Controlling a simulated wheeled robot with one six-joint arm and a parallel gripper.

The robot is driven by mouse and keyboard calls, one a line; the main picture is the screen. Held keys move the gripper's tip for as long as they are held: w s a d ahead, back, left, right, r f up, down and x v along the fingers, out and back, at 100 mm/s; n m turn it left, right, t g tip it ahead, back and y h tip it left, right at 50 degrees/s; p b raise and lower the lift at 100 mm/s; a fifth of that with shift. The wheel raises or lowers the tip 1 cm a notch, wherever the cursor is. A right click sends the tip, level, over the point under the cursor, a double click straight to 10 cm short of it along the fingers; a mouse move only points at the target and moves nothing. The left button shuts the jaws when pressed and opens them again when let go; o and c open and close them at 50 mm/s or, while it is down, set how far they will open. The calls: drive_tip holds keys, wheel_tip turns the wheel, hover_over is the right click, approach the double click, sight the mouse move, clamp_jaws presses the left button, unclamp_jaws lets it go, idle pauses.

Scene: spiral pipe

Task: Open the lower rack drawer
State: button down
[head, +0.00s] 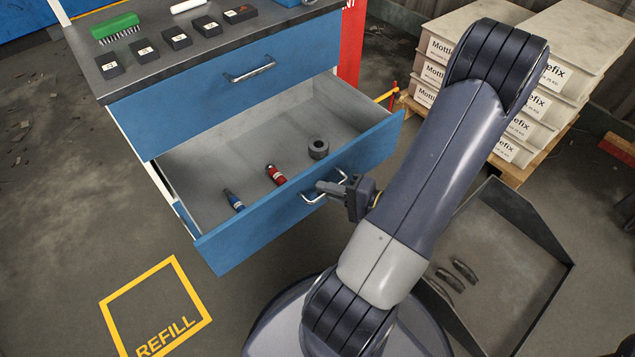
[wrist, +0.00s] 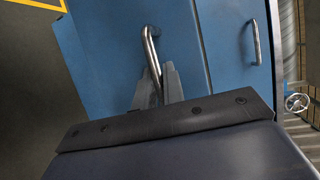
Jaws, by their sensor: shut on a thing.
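The lower rack drawer (head: 232,240) is blue with a grey inside, and it stands pulled well out of the cabinet in the head view. Its front also shows in the wrist view (wrist: 110,45). My gripper (head: 330,188) is shut on the silver bar handle (head: 310,199) of this drawer. In the wrist view the fingers of my gripper (wrist: 157,85) close around the handle (wrist: 151,48), with part of the bar hidden between them. Inside the drawer lie a blue cylinder (head: 233,199), a red cylinder (head: 275,174) and a dark ring (head: 318,149).
The upper drawer (head: 200,95) is shut. The grey worktop (head: 225,40) holds a green brush (head: 115,27) and several black blocks. A dark tray (head: 520,270) lies at right, below stacked boxes (head: 530,110). A yellow REFILL square (head: 140,288) marks clear floor.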

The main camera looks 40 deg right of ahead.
drive_tip(key=shift+s, duration=0.8)
drive_tip(key=c, duration=1.5)
unclamp_jaws()
drive_tip(key=shift+d, duration=0.1)
drive_tip(key=p+v, duration=0.1)
drive_tip(key=v, duration=0.9)
drive_tip(key=shift+s+d+r+p, duration=0.1)
drive_tip(key=shift+s+r+p, duration=0.05)
drive_tip(key=shift+s+p, duration=0.25)
drive_tip(key=shift+b+x, duration=1)
drive_tip(key=shift+x, duration=4.5)
